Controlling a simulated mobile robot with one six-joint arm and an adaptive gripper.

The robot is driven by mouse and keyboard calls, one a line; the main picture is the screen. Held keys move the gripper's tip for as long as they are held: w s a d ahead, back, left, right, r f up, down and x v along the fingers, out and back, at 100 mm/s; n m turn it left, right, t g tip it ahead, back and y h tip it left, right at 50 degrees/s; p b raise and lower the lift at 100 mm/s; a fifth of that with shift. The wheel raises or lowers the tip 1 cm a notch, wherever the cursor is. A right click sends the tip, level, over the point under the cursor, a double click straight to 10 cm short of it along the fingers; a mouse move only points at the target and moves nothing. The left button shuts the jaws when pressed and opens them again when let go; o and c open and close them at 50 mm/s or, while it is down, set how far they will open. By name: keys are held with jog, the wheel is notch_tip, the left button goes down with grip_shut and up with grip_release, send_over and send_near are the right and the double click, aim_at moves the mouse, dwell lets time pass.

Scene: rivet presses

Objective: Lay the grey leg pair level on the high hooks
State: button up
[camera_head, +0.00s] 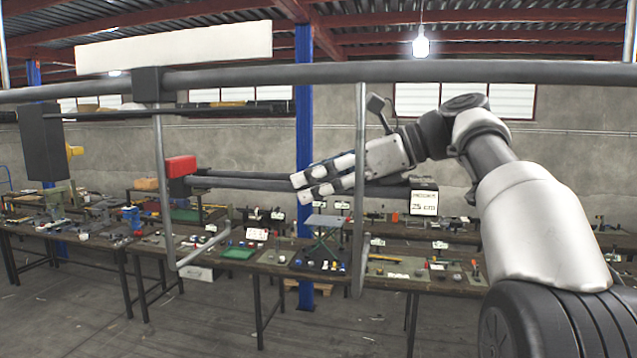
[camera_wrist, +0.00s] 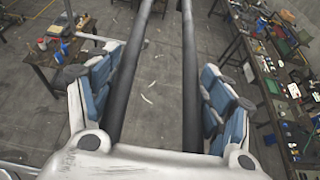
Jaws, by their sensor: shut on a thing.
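The grey leg pair (camera_head: 250,182) is two dark parallel tubes, running nearly level across the middle of the head view. My gripper (camera_head: 305,188) is shut across the pair. In the wrist view both tubes (camera_wrist: 188,75) pass between my blue-padded fingers (camera_wrist: 155,100). Two grey hook rods hang from the overhead tube: the left one (camera_head: 161,190) has a bent, upturned foot, and the right one (camera_head: 359,230) crosses in front of my gripper. Whether the pair touches either rod is unclear.
A thick grey tube (camera_head: 300,73) spans the top. A white sign reading "HOOKS 25 cm" (camera_head: 424,203) shows near the pair's right end. A dark bar with a black block (camera_head: 41,142) is at left. Cluttered workbenches (camera_head: 262,268) stand below, with open floor between them.

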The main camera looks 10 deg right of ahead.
jog(key=shift+s+a+f+b, duration=0.9)
jog(key=shift+s+a+b, duration=0.7)
jog(key=shift+s+b, duration=2)
jog(key=shift+s+f+b, duration=0.2)
jog(key=shift+f, duration=0.75)
jog(key=shift+s+f+b, duration=0.2)
jog(key=shift+f, duration=0.7)
jog(key=shift+s+f+b, duration=0.2)
jog(key=shift+f, duration=0.75)
jog(key=o, duration=1.5)
jog(key=shift+c, duration=0.2)
jog(key=v, duration=1.2)
jog(key=shift+d, duration=0.1)
